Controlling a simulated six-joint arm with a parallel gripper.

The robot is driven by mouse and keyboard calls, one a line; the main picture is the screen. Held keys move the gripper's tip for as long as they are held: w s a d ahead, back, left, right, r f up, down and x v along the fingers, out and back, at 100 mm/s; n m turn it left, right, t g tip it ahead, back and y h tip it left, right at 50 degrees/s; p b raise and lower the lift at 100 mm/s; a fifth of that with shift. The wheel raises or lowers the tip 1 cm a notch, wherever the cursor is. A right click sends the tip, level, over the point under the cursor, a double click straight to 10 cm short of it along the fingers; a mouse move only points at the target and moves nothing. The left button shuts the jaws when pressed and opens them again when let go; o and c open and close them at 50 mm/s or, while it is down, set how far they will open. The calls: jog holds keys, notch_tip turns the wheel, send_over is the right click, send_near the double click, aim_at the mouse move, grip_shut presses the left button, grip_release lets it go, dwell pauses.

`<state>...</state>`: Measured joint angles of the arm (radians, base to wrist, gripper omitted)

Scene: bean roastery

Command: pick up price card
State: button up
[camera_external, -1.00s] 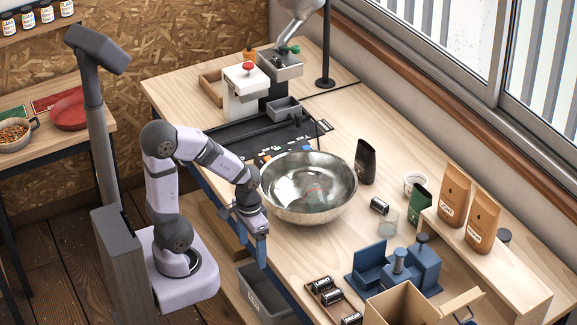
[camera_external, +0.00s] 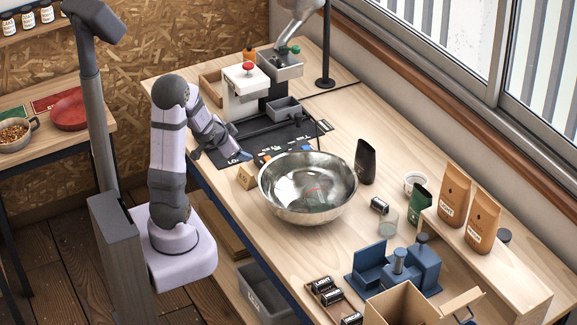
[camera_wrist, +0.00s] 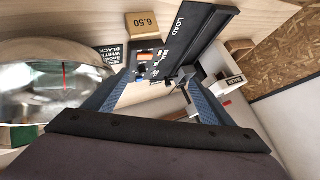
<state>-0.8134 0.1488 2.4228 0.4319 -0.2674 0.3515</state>
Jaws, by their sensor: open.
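The price card (camera_wrist: 146,25) is a small light-wood block with "6.50" on its face, at the top of the wrist view, left of centre. In the external view a small tan block (camera_external: 247,177) stands near the table's front edge, just left of the steel bowl, and looks like the same card. My gripper (camera_wrist: 160,78) is open, with its two blue fingers apart and nothing held between them. In the external view my gripper (camera_external: 221,154) is over the dark mat's front-left end, behind and left of the card. The card lies beyond the fingertips, not between them.
The large steel bowl (camera_external: 308,207) stands right beside the card. The black mat (camera_external: 280,153) with lettering and small items lies behind it, with a white and grey machine (camera_external: 243,92) farther back. A dark lettered card (camera_wrist: 110,55) shows beside the bowl.

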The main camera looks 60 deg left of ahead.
aim_at(245, 174)
jog(key=w+a+f+t+b, duration=0.2)
jog(key=a+f+t+b, duration=0.4)
jog(key=a+f+b, duration=0.35)
jog(key=s+f+t+b, duration=0.1)
jog(key=b, duration=0.1)
jog(key=s+d+f+t+h+b, duration=0.1)
jog(key=f+t+b, duration=0.1)
jog(key=b, duration=0.1)
jog(key=s+d+f+n+t+h+b, duration=0.1)
jog(key=s+f+b, duration=0.1)
jog(key=b, duration=0.1)
jog(key=shift+d+t, duration=0.25)
jog(key=shift+t, duration=0.15)
jog(key=d+f+h, duration=0.1)
jog(key=s+d+f+h, duration=0.1)
jog(key=d, duration=0.1)
jog(key=shift+d+f+p, duration=0.1)
jog(key=shift+d+p, duration=0.1)
jog(key=shift+p, duration=0.2)
jog(key=shift+w+a, duration=0.1)
jog(key=shift+w, duration=1)
jog(key=shift+w+r+p, duration=0.15)
jog(key=shift+w+p, duration=0.4)
jog(key=shift+w, duration=0.6)
jog(key=shift+w+r+p, duration=0.1)
jog(key=shift+w+p, duration=0.45)
jog(key=shift+w, duration=0.85)
jog(key=c, duration=1.1)
